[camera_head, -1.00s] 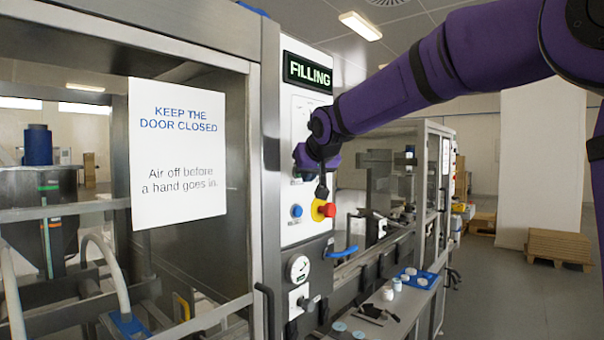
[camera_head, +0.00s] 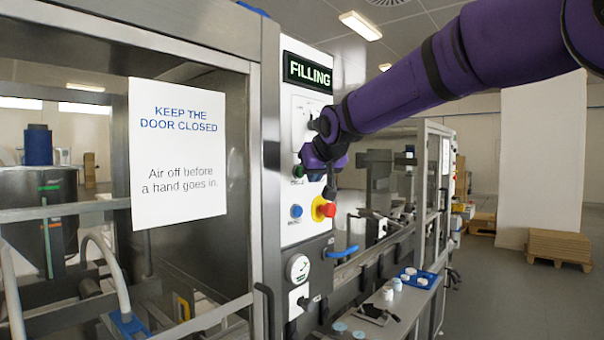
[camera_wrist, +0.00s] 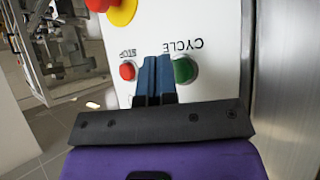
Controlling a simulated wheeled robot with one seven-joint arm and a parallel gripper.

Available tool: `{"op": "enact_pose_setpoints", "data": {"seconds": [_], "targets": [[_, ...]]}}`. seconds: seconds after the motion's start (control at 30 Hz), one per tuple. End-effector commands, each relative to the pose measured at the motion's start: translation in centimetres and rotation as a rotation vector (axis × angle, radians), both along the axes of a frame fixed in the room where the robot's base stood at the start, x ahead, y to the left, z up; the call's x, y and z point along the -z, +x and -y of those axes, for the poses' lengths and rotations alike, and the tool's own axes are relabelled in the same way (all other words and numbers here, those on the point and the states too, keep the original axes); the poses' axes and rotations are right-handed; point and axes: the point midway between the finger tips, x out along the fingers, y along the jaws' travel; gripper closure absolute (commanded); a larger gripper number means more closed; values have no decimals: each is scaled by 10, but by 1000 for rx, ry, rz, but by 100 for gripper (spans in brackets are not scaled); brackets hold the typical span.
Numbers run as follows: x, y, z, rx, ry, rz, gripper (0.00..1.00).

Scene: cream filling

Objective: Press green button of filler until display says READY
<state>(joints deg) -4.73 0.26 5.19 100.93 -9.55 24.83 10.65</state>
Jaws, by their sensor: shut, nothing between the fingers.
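The filler's display (camera_head: 307,72) at the top of the white control panel reads FILLING. The green button (camera_head: 298,171) shows on the panel beside my wrist; in the wrist view the green button (camera_wrist: 186,70), by the upside-down word CYCLE, is just right of my fingers. My gripper (camera_wrist: 155,68) is shut and empty, its two blue fingertips side by side. In the wrist view the fingertips lie between the green button and the red STOP button (camera_wrist: 128,71). I cannot tell whether they touch the panel. In the head view my wrist hides part of the panel.
A red emergency stop on a yellow base (camera_head: 324,209) and a blue button (camera_head: 296,211) sit lower on the panel. A blue handle (camera_head: 342,253) sticks out below. A glazed door with a notice (camera_head: 178,153) is at left. Open floor lies at right.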

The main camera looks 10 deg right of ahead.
Motion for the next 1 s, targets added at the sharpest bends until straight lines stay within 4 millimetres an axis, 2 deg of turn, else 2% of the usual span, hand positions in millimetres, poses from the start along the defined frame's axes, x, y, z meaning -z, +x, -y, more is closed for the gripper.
{"op": "enact_pose_setpoints", "data": {"seconds": [0.17, 0.63, 1.0], "targets": [[0, -5, 4, 1, -1, 0, 100], [0, -37, 27, 1, 0, 0, 100], [0, -40, 30, 0, 0, 0, 100]]}}
